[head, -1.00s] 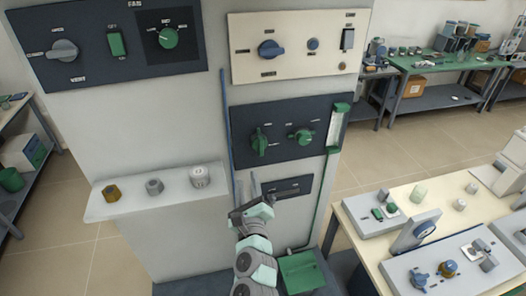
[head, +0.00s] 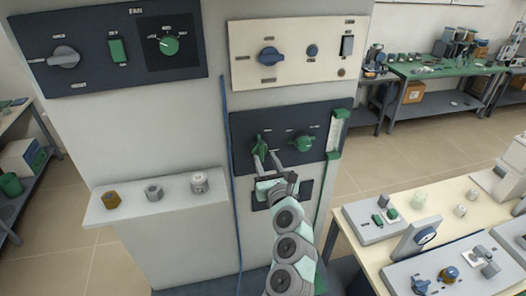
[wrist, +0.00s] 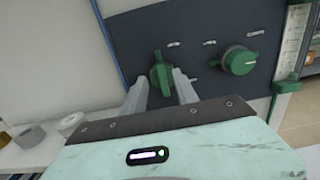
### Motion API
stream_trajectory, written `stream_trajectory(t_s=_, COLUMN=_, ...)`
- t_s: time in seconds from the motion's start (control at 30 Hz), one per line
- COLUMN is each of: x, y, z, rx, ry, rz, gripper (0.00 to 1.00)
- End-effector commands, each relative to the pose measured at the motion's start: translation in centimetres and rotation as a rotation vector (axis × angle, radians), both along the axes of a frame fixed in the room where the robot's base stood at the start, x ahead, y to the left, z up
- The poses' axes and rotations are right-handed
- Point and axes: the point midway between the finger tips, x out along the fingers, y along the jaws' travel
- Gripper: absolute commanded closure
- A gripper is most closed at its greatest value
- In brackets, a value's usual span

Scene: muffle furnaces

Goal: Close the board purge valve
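The dark valve panel (head: 238,122) on the pale cabinet carries a green lever handle (head: 260,145) at left, which I take for the purge valve; its small labels are not clearly readable. The handle points about upright. In the wrist view the handle (wrist: 158,73) stands between my two finger ends. My gripper (head: 267,159) is open in front of the panel, one finger on each side of the handle's lower part. I cannot tell whether either finger touches it.
A round green knob (wrist: 238,60) sits just right of the handle, with a green-ended flow gauge (head: 337,130) beyond it. A blue tube (head: 229,130) runs down at left. A shelf (head: 130,208) with small pots juts out at lower left. A bench (head: 358,240) stands at right.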

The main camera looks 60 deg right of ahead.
Motion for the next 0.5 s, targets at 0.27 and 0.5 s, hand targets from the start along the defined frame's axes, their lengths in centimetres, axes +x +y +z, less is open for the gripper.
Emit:
stream_trajectory(t_s=0.27, x=2.2, y=-2.3, z=0.2, rx=-0.003, ry=0.0, rz=-0.002, gripper=0.65)
stream_trajectory(t_s=0.5, x=2.9, y=-2.9, z=0.0, rx=0.0, ry=0.0, rz=-0.001, gripper=0.65)
